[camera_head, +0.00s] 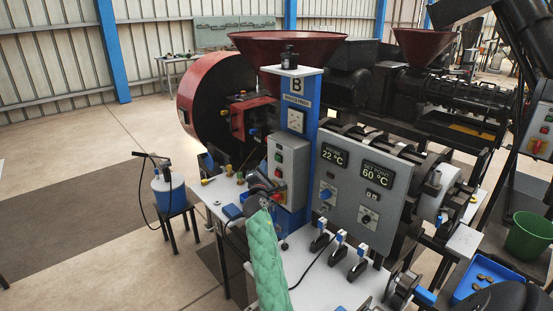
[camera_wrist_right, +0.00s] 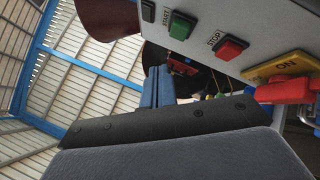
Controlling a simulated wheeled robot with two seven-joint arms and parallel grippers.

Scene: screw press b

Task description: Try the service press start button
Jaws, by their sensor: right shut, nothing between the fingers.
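The grey control box (camera_head: 292,172) sits on the blue post under a plate marked B. In the right wrist view, its green START button (camera_wrist_right: 181,26) is at the top, with the red STOP button (camera_wrist_right: 230,47) to its right. Lower right is a red rotary switch (camera_wrist_right: 285,91) on a yellow plate marked ON. My right gripper (camera_wrist_right: 158,86) is shut and empty, its blue fingers below and left of START, apart from it in the picture. In the head view my right gripper (camera_head: 262,184) is beside the box's lower left, partly hidden by my green-sleeved arm. My left gripper is not in view.
Right of the post stands a grey panel (camera_head: 359,192) with 22 °C and 60 °C displays. Several levers stand on the white bench (camera_head: 325,283) in front. A red hopper (camera_head: 285,43) and large red wheel guard (camera_head: 203,95) are behind. Open floor lies left.

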